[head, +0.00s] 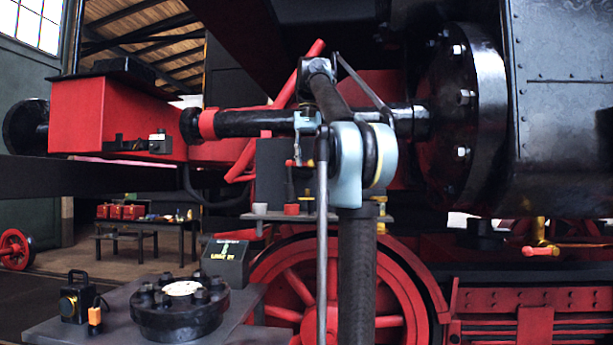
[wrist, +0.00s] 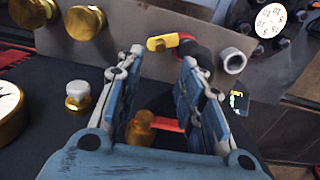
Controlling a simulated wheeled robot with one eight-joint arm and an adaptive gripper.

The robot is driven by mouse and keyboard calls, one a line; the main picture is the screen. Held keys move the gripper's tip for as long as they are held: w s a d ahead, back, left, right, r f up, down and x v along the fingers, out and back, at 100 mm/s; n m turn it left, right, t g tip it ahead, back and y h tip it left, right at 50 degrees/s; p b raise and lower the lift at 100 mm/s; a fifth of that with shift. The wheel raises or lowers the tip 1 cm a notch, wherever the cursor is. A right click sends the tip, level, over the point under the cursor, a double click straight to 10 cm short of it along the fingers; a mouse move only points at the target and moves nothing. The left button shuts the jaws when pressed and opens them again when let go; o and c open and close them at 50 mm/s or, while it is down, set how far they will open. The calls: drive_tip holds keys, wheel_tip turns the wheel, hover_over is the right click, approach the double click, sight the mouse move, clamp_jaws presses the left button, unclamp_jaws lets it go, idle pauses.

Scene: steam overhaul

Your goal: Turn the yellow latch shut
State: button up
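In the wrist view, the yellow latch (wrist: 163,42) is a short flat lever with a rounded end. It sticks out to the left from a dark and red round part on a grey plate. My gripper (wrist: 160,60) is open, with its two blue-grey fingers apart and nothing held between them. The latch lies just beyond the fingertips, near the gap between them, and looks apart from them. I cannot make out the latch for sure in the head view, where my arm crosses the middle in front of the small shelf (head: 265,217).
In the wrist view, brass knobs (wrist: 84,22) stand left of the latch and a pale metal ring (wrist: 232,61) right of it. A brass fitting with a red handle (wrist: 168,123) lies below, between the fingers. A white-capped fitting (wrist: 78,94) and gauge (wrist: 10,110) are left.

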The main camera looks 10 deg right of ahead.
drive_tip(key=shift+r, duration=1.1)
drive_tip(key=shift+c, duration=1.4)
wheel_tip(320, 180, up, 6)
drive_tip(key=f+n, duration=0.1)
drive_tip(key=n, duration=0.9)
hover_over(306, 194)
drive_tip(key=f, duration=1.7)
drive_tip(key=shift+w+d, duration=0.3)
drive_tip(key=shift+w, duration=0.1)
